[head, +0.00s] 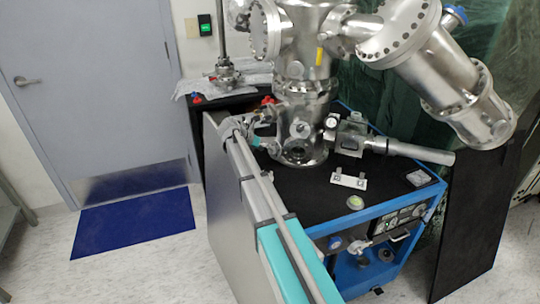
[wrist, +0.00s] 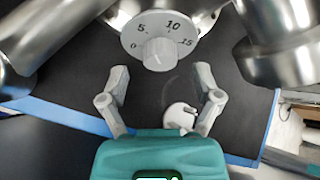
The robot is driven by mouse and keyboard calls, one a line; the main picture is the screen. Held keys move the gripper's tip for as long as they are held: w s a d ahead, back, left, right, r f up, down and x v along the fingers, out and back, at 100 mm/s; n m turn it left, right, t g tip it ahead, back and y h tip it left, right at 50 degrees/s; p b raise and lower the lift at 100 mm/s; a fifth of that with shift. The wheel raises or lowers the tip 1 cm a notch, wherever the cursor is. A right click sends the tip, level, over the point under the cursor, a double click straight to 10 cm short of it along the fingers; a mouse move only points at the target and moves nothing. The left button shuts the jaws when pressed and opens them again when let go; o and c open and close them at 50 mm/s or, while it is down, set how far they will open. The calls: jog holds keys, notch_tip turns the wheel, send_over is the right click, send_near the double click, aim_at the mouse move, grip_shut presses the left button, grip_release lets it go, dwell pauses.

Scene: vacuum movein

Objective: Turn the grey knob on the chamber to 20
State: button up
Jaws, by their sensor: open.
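The grey knob (wrist: 158,54) sits in the middle of a pale round dial (wrist: 130,38) in the wrist view. The dial shows 0, 5, 10 and 15; no 20 is readable, and I cannot tell the knob's exact setting. My gripper (wrist: 160,82) is open and empty, its two fingers spread apart just short of the knob, one to each side. The metal chamber (head: 297,124) stands on the black bench top in the head view. There my gripper (head: 268,128) is beside the chamber's lower left side. The knob is not discernible in the head view.
A white rounded object (wrist: 180,117) shows between my fingers, lower than the knob. A metal tube (head: 408,151) projects right from the chamber. The black bench top (head: 305,193) carries a white bracket (head: 349,181) and a small round item (head: 353,202).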

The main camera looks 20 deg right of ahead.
jog(key=shift+b+x, duration=0.45)
jog(key=shift+x, duration=0.6)
grip_shut()
jog(key=shift+s, duration=0.1)
jog(key=shift+m, duration=0.6)
grip_release()
